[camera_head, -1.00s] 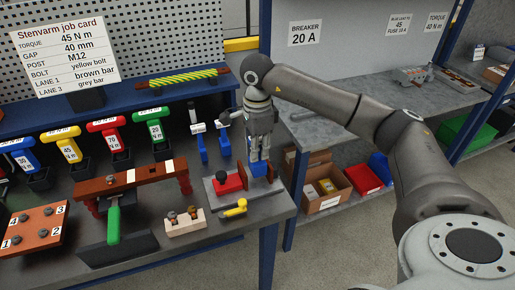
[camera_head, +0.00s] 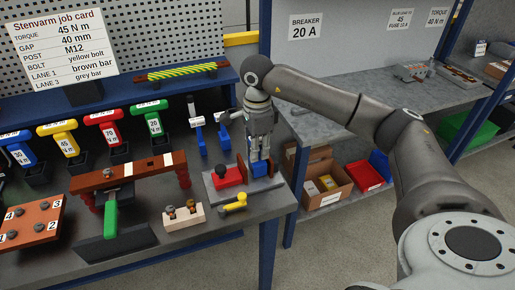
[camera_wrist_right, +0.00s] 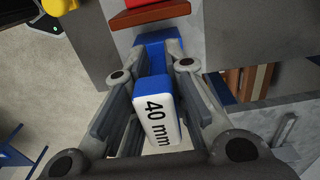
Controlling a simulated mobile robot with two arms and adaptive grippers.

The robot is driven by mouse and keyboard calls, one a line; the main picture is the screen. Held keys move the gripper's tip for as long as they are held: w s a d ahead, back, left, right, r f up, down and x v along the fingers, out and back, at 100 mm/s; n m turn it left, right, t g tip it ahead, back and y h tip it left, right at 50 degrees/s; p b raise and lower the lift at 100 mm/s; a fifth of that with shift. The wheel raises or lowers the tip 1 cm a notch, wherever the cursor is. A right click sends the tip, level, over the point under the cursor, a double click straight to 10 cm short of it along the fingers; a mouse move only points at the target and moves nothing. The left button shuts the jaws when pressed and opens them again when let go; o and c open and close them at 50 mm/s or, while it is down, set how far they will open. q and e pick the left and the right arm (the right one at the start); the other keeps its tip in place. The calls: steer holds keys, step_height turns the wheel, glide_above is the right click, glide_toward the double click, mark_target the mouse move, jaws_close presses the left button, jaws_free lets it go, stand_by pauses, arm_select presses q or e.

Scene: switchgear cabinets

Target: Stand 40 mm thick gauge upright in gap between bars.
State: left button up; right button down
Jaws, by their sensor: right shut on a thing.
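The gauge (camera_wrist_right: 158,112) is a blue block with a white face marked "40 mm". My right gripper (camera_head: 261,146) is shut on it, pointing down, with a finger on each side of it in the right wrist view (camera_wrist_right: 155,100). In the head view the blue lower part of the gauge (camera_head: 260,169) shows below the fingers, upright at the brown bars (camera_head: 242,166) on a small grey fixture. One bar (camera_wrist_right: 145,16) also shows beyond the gauge in the right wrist view. Whether the gauge touches the base is hidden. My left gripper is not in view.
A red block with a black knob (camera_head: 228,176) sits left of the bars. A yellow-handled item (camera_head: 234,203) lies in front, and a wooden bolt holder (camera_head: 184,214) is to the left. Blue upright pieces (camera_head: 197,138) stand behind. The bench's right edge is close.

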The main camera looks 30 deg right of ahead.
steer(key=shift+f, duration=0.2)
steer(key=c, duration=1.4)
jaws_free()
steer(key=shift+o, duration=0.2)
steer(key=shift+r, duration=0.1)
step_height(320, 180, up, 12)
steer(key=shift+f, duration=0.1)
